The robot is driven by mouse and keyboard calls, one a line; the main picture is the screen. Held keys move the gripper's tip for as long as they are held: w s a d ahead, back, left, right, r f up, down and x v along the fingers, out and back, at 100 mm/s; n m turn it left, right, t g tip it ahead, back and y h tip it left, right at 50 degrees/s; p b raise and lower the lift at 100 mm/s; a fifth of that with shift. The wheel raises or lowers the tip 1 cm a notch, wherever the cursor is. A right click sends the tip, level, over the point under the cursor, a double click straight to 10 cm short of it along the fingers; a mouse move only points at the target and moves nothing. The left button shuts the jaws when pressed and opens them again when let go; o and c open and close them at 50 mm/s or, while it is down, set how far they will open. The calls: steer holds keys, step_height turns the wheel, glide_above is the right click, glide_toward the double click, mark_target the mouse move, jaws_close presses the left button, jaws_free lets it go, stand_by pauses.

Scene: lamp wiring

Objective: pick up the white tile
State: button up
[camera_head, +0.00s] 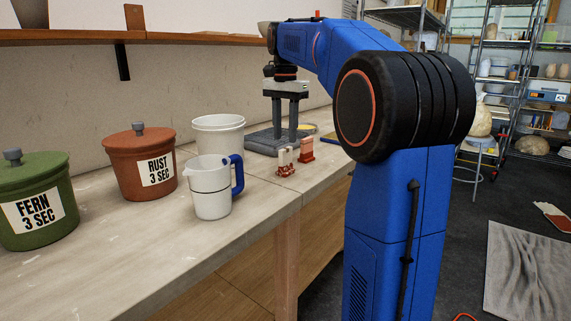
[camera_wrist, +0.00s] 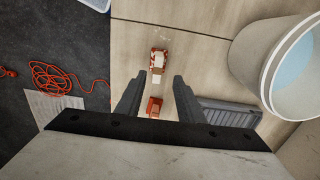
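Small white tile pieces (camera_head: 286,156) show with a red-brown holder on the bench in the head view. They also show in the wrist view as a pale piece in a red-and-white holder (camera_wrist: 158,61), just ahead of my fingertips. My gripper (camera_wrist: 157,84) is open and points down, with nothing between its fingers touching them. A red-brown block (camera_wrist: 154,106) shows in the gap between the fingers, below them. It stands right of the white pieces in the head view (camera_head: 306,149). My gripper (camera_head: 285,132) hangs above the bench behind them.
A white bucket (camera_head: 218,125) and a white jug with a blue handle (camera_head: 210,190) stand left of the tiles. A rust pot (camera_head: 140,165) and a green pot (camera_head: 36,205) stand farther left. A grey base (camera_head: 262,146) lies behind. An orange cord (camera_wrist: 62,80) lies on the floor.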

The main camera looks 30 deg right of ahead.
mark_target(286, 171)
step_height(286, 171, down, 4)
steer(key=shift+r, duration=0.15)
steer(key=shift+s+a+f, duration=0.1)
steer(key=shift+s+f, duration=0.05)
steer(key=shift+f, duration=1.15)
steer(key=shift+s+f, duration=0.15)
steer(key=shift+f, duration=1.15)
jaws_close()
